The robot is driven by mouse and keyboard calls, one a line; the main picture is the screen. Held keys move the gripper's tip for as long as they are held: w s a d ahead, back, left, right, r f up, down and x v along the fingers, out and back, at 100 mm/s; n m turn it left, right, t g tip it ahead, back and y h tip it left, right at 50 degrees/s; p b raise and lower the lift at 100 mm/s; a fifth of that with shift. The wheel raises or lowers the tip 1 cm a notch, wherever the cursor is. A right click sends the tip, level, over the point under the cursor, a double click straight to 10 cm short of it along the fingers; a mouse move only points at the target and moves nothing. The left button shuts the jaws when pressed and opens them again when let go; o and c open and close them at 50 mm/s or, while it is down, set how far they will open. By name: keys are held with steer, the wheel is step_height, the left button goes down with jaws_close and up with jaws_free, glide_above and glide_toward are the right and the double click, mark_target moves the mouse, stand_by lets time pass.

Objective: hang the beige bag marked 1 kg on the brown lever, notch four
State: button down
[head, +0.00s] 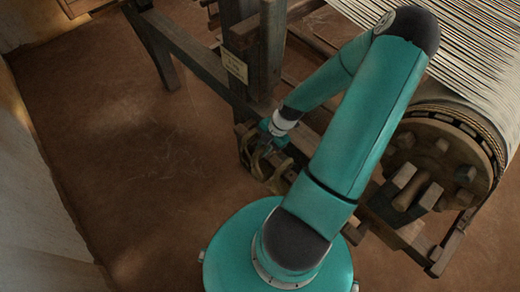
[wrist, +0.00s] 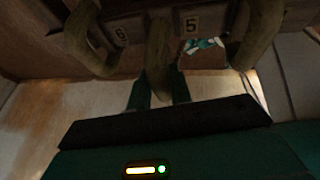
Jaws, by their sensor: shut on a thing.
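My gripper (wrist: 159,88) has its two dark teal fingers on either side of the lower end of a curved brown piece (wrist: 160,50), and is shut on it. The piece stands in front of a brown wooden bar (wrist: 140,28) with number plates 6 (wrist: 121,33) and 5 (wrist: 191,25). It looks like the brown lever, but I cannot be sure. In the head view my gripper (head: 267,147) is small and dark, at brown curved parts (head: 262,165) beside the loom frame. I cannot make out a beige bag or a 1 kg mark in either view.
Similar curved pieces flank the grip at left (wrist: 88,40) and right (wrist: 260,35). The loom's dark post (head: 238,40) with a paper tag (head: 235,66) stands behind. The cloth roller (head: 440,150) is at right. The brown floor (head: 130,150) at left is clear.

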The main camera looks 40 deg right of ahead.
steer(key=shift+d, duration=1.1)
steer(key=shift+f, duration=1.2)
steer(key=shift+f, duration=0.25)
steer(key=c, duration=1.2)
jaws_free()
steer(key=v, duration=1.3)
steer(key=shift+d+r, duration=0.15)
steer(key=shift+r, duration=0.2)
